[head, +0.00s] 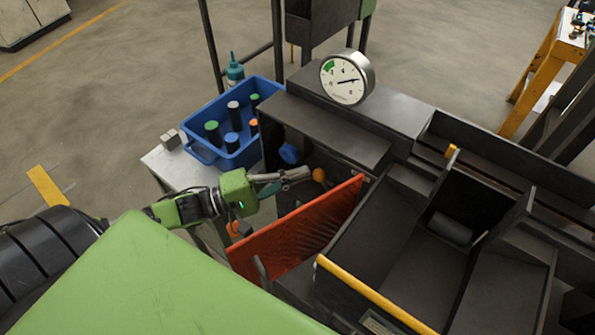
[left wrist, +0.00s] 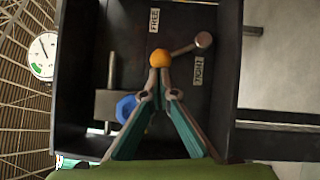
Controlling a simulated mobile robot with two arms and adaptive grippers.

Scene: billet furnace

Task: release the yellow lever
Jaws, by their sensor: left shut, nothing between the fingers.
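The yellow lever has an orange-yellow ball knob (head: 318,174) inside the dark open-sided housing. In the left wrist view, the ball (left wrist: 159,57) sits on a grey rod running right to a round grey pivot. The FREE label (left wrist: 154,20) is above the ball; the TIGHT label (left wrist: 198,70) is below the rod to the right. My left gripper (head: 307,173) reaches into the housing. Its fingertips (left wrist: 160,73) are together just below the ball, with nothing between them. Whether they touch the ball is unclear. My right gripper is in neither view.
A red mesh panel (head: 300,228) stands close beside my left gripper. A blue knob (head: 289,153) is inside the housing. A round gauge (head: 347,78) stands on top. A blue crate (head: 205,156) with bottles is behind left. A yellow bar (head: 375,292) edges the dark chute at right.

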